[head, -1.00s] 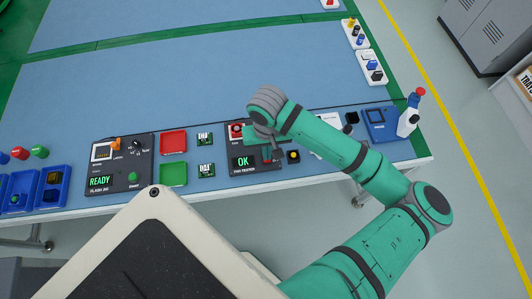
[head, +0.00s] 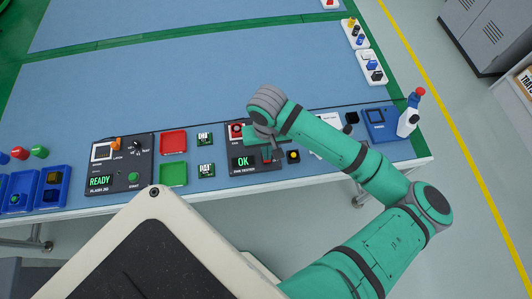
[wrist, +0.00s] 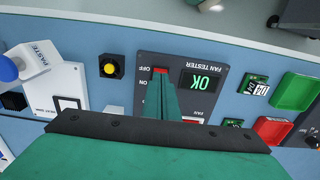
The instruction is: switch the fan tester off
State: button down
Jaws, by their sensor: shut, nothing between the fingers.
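The fan tester (head: 236,175) is a dark grey box on the blue bench, and its display (head: 243,162) reads OK in green. The wrist view shows the tester (wrist: 190,62) upside down, with its OK display (wrist: 203,82) lit. A red switch (wrist: 160,69) sits beside the OFF and ON labels. My gripper (wrist: 163,78) is shut and empty, with its fingertips over the switch, hiding most of it. I cannot tell whether they touch it or which way it is set. In the head view my gripper (head: 268,153) is over the tester's right part, partly hidden by my arm.
A yellow button on a black box (head: 293,156) stands close right of the tester. Green boards (head: 206,170), a red tray (head: 173,142) and a green tray (head: 173,174) lie to its left. A white bottle (head: 407,123) stands at the bench's right end.

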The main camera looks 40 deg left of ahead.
jog(key=shift+f, duration=0.75)
dwell(0.7)
notch_tip(320, 180, up, 7)
dwell(1.0)
dwell(0.4)
